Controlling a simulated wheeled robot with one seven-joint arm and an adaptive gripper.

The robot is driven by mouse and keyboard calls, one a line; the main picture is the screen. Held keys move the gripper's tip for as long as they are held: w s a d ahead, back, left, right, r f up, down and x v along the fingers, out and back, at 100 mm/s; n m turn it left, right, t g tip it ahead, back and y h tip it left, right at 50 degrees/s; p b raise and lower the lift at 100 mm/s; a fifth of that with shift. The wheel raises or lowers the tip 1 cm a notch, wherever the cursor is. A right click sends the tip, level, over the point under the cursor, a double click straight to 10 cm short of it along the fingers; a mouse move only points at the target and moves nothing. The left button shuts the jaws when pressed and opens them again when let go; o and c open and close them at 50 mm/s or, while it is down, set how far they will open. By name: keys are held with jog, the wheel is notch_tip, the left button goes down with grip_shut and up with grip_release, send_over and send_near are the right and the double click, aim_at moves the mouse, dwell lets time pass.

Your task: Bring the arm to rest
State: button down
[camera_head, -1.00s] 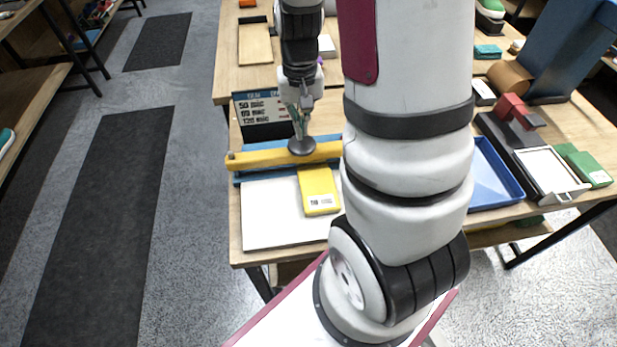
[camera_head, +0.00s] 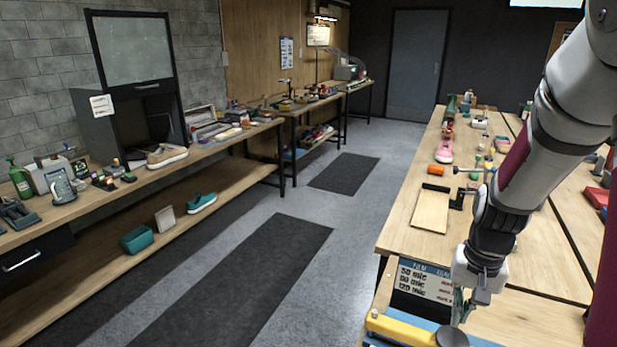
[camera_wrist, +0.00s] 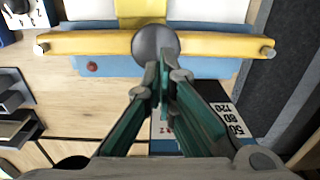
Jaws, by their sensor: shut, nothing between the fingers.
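My gripper (camera_head: 462,308) hangs at the lower right of the head view, over the front of the workbench, pointing down. Its green-sided fingers are together in the wrist view (camera_wrist: 163,85), with nothing held between them. A round dark grey knob (camera_wrist: 155,42) sits on a yellow bar (camera_wrist: 90,44) just beyond the fingertips. The knob also shows below my gripper in the head view (camera_head: 452,338). Whether the fingertips touch it I cannot tell.
The yellow bar lies across a blue base (camera_wrist: 205,68). A sign with printed times (camera_head: 425,281) stands beside my gripper. A wooden board (camera_head: 431,208) and an orange cylinder (camera_head: 435,170) are farther back on the bench. The floor aisle to the left is open.

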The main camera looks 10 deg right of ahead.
jog(key=s+a+r+n+t, duration=0.35)
jog(key=a+r, duration=0.65)
jog(key=r, duration=0.4)
jog(key=s+a+r+n+t, duration=0.1)
jog(key=s+a+r+n, duration=0.2)
jog(key=s+a+r, duration=0.2)
jog(key=s+r, duration=0.2)
jog(key=s, duration=0.1)
jog(key=shift+s+a+t, duration=0.2)
jog(key=shift+a+t, duration=0.05)
jog(key=shift+t, duration=0.1)
